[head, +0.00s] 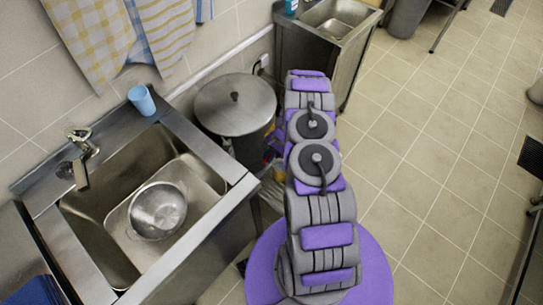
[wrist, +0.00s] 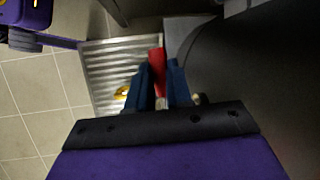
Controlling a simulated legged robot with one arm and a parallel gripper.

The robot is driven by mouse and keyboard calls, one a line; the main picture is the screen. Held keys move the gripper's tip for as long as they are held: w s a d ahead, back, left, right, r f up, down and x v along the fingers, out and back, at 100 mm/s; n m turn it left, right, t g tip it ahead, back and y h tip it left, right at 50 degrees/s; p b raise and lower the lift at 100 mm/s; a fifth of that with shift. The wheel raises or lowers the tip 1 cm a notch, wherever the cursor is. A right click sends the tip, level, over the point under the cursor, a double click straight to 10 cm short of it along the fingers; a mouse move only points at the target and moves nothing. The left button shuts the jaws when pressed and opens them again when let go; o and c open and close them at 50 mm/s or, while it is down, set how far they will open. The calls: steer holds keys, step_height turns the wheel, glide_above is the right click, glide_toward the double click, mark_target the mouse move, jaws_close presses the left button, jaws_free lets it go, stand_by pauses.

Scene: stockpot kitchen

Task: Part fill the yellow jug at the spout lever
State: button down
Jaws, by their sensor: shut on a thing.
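In the wrist view my gripper (wrist: 160,72) has its two dark blue fingers shut on a red lever (wrist: 157,56), which looks like the spout lever. The lever sits beside a large dark curved surface on the right. A small yellow thing (wrist: 122,92), probably part of the yellow jug, shows to the left of the fingers, over a ribbed metal surface. In the head view a yellow patch (head: 279,172) shows low between the pot and my arm. Most of the jug is hidden, and I cannot see its inside or any water.
A lidded steel stockpot (head: 234,101) stands left of my arm. A steel sink (head: 219,192) holds a metal bowl (head: 158,209); a blue cup (head: 142,100) stands on its back corner. Another steel unit (head: 325,49) is behind. The tiled floor (head: 433,160) on the right is clear.

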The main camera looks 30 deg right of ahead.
steer(key=shift+w+m, duration=0.25)
steer(key=shift+m, duration=0.25)
steer(key=c, duration=1)
jaws_free()
steer(key=shift+c, duration=0.2)
steer(key=p+v, duration=0.3)
steer(key=v, duration=1.4)
steer(key=shift+s, duration=0.25)
steer(key=shift+r, duration=0.15)
